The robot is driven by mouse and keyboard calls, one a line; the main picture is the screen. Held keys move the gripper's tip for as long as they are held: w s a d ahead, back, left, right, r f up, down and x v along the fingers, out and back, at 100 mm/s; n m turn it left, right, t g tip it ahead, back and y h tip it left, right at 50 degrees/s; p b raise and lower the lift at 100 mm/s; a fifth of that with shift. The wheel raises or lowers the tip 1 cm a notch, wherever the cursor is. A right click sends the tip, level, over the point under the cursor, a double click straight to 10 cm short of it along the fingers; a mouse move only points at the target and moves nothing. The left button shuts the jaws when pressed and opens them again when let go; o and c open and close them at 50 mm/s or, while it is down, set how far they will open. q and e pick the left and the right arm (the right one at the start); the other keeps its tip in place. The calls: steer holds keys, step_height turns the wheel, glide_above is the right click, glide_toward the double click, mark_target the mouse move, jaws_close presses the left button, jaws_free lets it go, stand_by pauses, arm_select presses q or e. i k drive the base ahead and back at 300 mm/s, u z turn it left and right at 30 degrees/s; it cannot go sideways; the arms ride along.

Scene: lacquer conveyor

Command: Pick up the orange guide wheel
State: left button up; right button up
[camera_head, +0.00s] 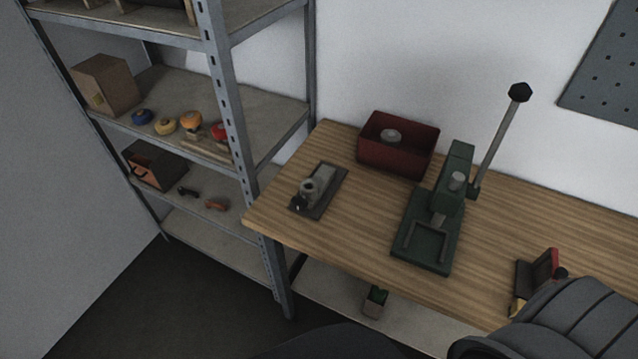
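The orange guide wheel (190,119) is on the middle board of the grey metal shelf at the left. It stands in a row of small round wheels: a blue one (142,117) and a yellow one (165,126) to its left, and a red one (219,131) to its right, partly hidden by the shelf post. Something small and light lies just below the orange wheel. Neither of my grippers is in view, and nothing is touching the orange wheel.
A cardboard box (105,85) is left of the wheels. The front shelf post (228,95) stands close to their right. The wooden workbench (350,240) carries a red bin (398,147) and a green press (436,222). A dark ribbed shape covers the lower right corner.

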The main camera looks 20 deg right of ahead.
mark_target(190, 118)
steer(key=u, duration=1.2)
steer(key=i, duration=2.35)
steer(key=z, duration=2.55)
